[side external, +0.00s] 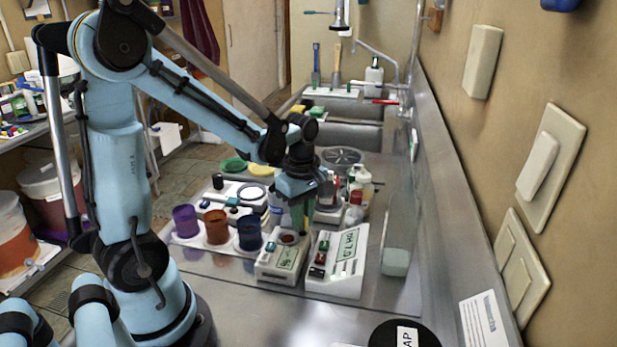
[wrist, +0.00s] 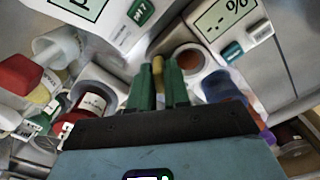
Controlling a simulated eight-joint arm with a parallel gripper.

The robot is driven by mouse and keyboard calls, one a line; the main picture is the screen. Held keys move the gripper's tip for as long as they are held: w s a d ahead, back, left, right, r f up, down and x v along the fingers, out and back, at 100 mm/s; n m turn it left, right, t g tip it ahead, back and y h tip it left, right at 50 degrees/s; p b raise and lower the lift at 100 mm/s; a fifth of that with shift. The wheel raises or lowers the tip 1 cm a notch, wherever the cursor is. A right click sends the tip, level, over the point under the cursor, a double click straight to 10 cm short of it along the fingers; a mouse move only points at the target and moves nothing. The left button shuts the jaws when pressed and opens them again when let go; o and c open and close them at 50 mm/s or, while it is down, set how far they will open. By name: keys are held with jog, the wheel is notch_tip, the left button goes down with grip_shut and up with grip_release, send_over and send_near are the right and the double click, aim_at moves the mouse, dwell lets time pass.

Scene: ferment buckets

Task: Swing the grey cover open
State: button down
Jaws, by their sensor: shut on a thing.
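My gripper (side external: 297,222) points down over the white instrument with a brown round well (side external: 268,262), near the middle of the counter. In the wrist view, its two green fingers (wrist: 158,72) are shut on a thin yellowish piece (wrist: 158,70), which lies beside the brown well (wrist: 189,58). I cannot tell whether this piece belongs to a cover. The instrument's display with a % sign (wrist: 217,17) shows behind the fingers. No grey cover can be made out clearly; the gripper and wrist hide part of this area.
A second white instrument (side external: 337,262) stands close on the right. Purple (side external: 185,221), brown (side external: 216,227) and dark blue (side external: 249,232) cups stand on the left. Bottles (side external: 360,184) crowd behind the gripper. The front counter (side external: 300,322) is mostly bare.

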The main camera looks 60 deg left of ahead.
jog(key=shift+m, duration=0.8)
jog(key=c, duration=1.2)
grip_release()
jog(key=shift+r, duration=0.1)
notch_tip(320, 180, up, 12)
jog(key=shift+f, duration=0.1)
jog(key=d+f+m+t, duration=0.1)
jog(key=d+m+t, duration=0.1)
jog(key=m, duration=0.4)
jog(key=s+d+f+m+t, duration=0.1)
jog(key=d+m+t, duration=0.1)
jog(key=d+m, duration=0.2)
jog(key=s+d+f+m+t, duration=0.1)
jog(key=d+m+t, duration=0.2)
jog(key=m, duration=0.5)
jog(key=shift+s+d+f, duration=0.1)
jog(key=shift+s+f, duration=0.05)
jog(key=shift+f, duration=0.1)
